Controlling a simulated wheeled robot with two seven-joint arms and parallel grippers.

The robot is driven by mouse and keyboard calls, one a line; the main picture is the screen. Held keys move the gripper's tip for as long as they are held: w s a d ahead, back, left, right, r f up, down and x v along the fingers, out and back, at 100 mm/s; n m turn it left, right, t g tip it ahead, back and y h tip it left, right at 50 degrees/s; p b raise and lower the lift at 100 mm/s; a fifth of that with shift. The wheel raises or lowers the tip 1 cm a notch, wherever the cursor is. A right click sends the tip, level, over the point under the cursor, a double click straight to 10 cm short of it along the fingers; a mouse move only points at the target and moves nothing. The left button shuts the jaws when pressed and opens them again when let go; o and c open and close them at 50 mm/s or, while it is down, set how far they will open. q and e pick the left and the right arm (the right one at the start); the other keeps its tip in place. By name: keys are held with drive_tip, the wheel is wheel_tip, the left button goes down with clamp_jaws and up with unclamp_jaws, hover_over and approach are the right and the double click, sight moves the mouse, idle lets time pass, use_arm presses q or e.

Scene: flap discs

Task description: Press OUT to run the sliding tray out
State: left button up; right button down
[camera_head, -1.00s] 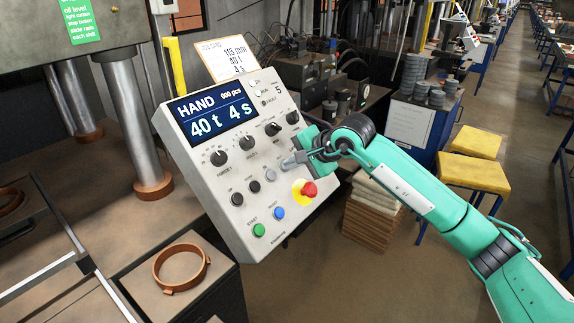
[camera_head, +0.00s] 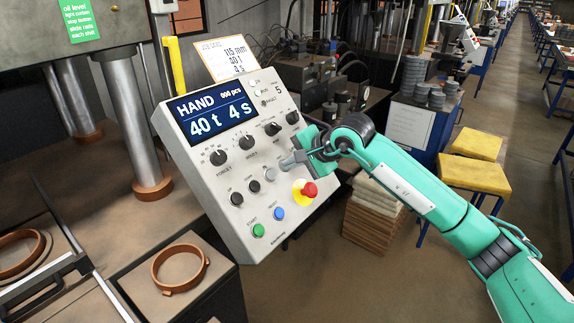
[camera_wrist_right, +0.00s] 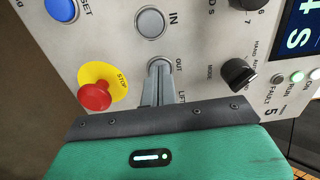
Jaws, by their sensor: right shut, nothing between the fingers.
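The light control panel (camera_head: 208,172) stands in the middle of the head view. My right gripper (camera_head: 289,163) is shut and empty, with its fingertips at the panel's lower right buttons. In the right wrist view, the shut fingers (camera_wrist_right: 158,82) lie over the grey OUT button (camera_wrist_right: 159,64), mostly covering it; they appear to touch it. The grey IN button (camera_wrist_right: 150,22) is uncovered beside it. The sliding tray (camera_head: 62,248) is at the far left of the head view, with a brown ring (camera_head: 38,243) on it, partly cut off. My left gripper is out of view.
The red stop button (camera_head: 308,189) on its yellow base sits close to the fingers, as does the MODE knob (camera_wrist_right: 238,73). Another brown ring (camera_head: 158,276) lies on a stand at front left. A stack of boards (camera_head: 370,225) stands right of the panel.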

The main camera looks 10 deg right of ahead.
drive_tip(key=v, duration=0.8)
idle(0.6)
